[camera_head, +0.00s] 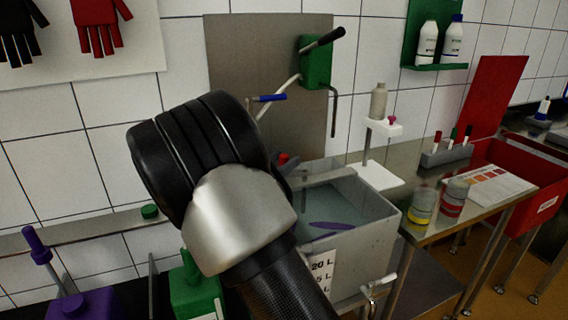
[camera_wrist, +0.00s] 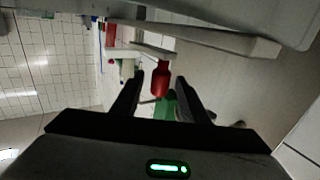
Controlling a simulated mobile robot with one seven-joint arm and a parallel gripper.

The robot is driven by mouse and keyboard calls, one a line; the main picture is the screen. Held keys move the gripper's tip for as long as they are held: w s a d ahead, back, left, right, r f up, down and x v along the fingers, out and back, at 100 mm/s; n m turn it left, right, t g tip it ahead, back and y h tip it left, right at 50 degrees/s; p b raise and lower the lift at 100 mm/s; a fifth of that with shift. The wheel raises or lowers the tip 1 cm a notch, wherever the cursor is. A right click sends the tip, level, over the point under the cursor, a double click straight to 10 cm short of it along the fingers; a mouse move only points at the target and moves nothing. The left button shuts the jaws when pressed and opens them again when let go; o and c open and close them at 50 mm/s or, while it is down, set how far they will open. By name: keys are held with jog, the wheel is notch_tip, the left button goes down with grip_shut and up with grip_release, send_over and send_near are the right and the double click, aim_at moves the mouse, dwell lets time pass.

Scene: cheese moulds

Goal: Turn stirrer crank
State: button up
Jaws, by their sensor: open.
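My gripper (camera_wrist: 159,77) is open in the wrist view, with one finger on either side of a red handle-like piece (camera_wrist: 160,80). I cannot tell whether they touch. In the head view my own arm hides the gripper; a small red piece (camera_head: 284,158) shows beside it, at the vat's back edge. A bent rod with a blue grip (camera_head: 268,98) rises behind the vat. A green box (camera_head: 316,66) with a black handle (camera_head: 325,39) sits on the grey back panel (camera_head: 240,60). Which of these is the stirrer crank is unclear. The grey vat (camera_head: 375,225) holds liquid and a purple piece (camera_head: 332,226).
A steel table (camera_head: 430,180) stands right of the vat, with a white stand (camera_head: 376,176), two jars and a marker holder. A red bin (camera_head: 535,185) is further right. Green (camera_head: 193,290) and purple (camera_head: 90,303) containers stand at the lower left.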

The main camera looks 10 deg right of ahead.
jog(key=shift+w+d, duration=0.3)
jog(key=shift+d, duration=0.05)
jog(key=shift+c, duration=0.4)
grip_shut()
jog(key=shift+w+r+p, duration=0.1)
jog(key=shift+r+p, duration=0.05)
jog(key=shift+p, duration=0.25)
